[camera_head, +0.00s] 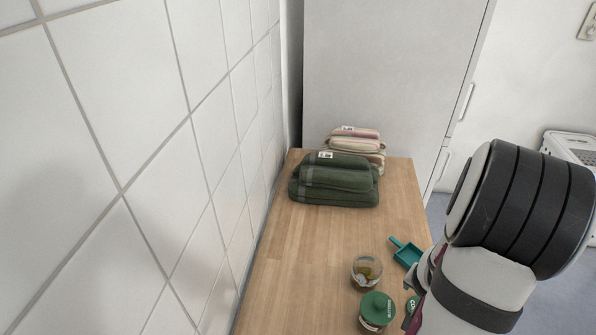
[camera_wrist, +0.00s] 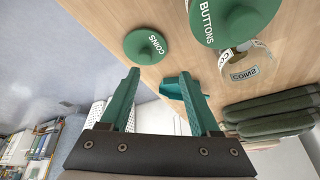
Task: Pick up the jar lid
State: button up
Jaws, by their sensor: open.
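The jar lid is a round green disc with a knob, marked COINS (camera_wrist: 147,46). It lies on the wooden table, apart from the jars. In the head view the lid (camera_head: 411,304) is partly hidden by my arm. My gripper (camera_wrist: 160,74) is open and empty, its two green fingers pointing toward the lid, which sits just beyond the tips and a little left of their middle in the wrist view. An open glass jar (camera_head: 366,272) with coins inside stands nearby; its COINS label (camera_wrist: 244,73) shows in the wrist view.
A jar with a green BUTTONS lid (camera_head: 377,307) stands close left of the loose lid. A teal scoop (camera_head: 406,253) lies behind it. Folded green towels (camera_head: 335,190) and striped ones (camera_head: 356,144) are at the back. A tiled wall (camera_head: 150,150) borders the table's left.

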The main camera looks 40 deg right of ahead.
jog(key=shift+s+d+f+m, duration=0.15)
jog(key=shift+s+d+f, duration=0.05)
jog(key=shift+s+f, duration=0.3)
jog(key=shift+s+d+f+m, duration=0.15)
jog(key=shift+s+f, duration=0.25)
jog(key=shift+s, duration=0.15)
jog(key=x, duration=0.4)
jog(key=shift+s, duration=0.1)
jog(key=shift+d+f, duration=0.2)
jog(key=shift+f, duration=0.1)
jog(key=shift+c, duration=0.3)
grip_shut()
